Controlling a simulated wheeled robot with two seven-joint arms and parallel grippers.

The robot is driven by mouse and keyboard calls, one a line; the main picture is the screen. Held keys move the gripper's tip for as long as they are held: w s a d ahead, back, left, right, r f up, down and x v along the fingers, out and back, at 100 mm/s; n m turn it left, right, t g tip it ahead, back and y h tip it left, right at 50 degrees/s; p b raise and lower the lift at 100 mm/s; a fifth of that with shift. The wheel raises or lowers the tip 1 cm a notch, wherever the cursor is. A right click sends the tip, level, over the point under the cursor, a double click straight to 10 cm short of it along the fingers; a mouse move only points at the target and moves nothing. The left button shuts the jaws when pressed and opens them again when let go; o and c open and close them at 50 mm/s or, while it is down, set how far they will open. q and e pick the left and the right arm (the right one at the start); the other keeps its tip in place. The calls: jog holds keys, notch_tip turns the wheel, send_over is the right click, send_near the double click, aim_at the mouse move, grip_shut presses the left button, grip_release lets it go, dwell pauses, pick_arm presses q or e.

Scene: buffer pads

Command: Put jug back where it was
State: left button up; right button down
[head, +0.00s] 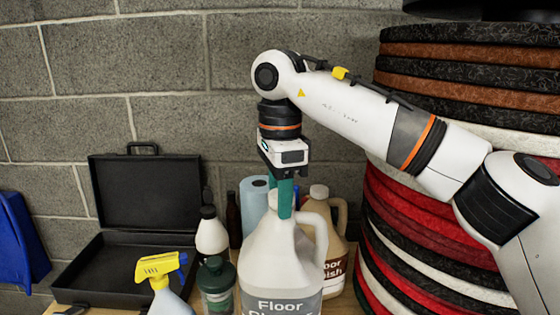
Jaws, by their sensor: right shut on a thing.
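A large white translucent jug (272,265) with a grey label reading "Floor" stands or hangs upright at the lower middle of the head view. Its base is cut off by the bottom edge, so I cannot tell whether it rests on the surface. My right gripper (284,200) points straight down and is shut on the top of this jug, its green fingers at the neck. A second, tan jug (335,243) with a brown label stands just behind it to the right. My left gripper is not in view.
An open black case (100,270) lies at the left. A yellow-headed spray bottle (160,270), a dark-capped bottle (216,287), a white bottle (211,235) and a blue paper roll (254,205) crowd the jug's left. Stacked pads (450,190) rise at right. A block wall is behind.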

notch_tip(320, 180, down, 4)
jog(key=shift+f+p, duration=0.1)
jog(key=shift+p, duration=0.25)
notch_tip(320, 180, down, 4)
jog(key=shift+r+p, duration=0.2)
jog(key=shift+p, duration=0.35)
jog(key=shift+f, duration=0.4)
jog(key=c, duration=0.9)
grip_release()
jog(key=shift+s, duration=0.15)
notch_tip(320, 180, up, 12)
jog(key=shift+r+b, duration=0.1)
jog(key=shift+b, duration=0.95)
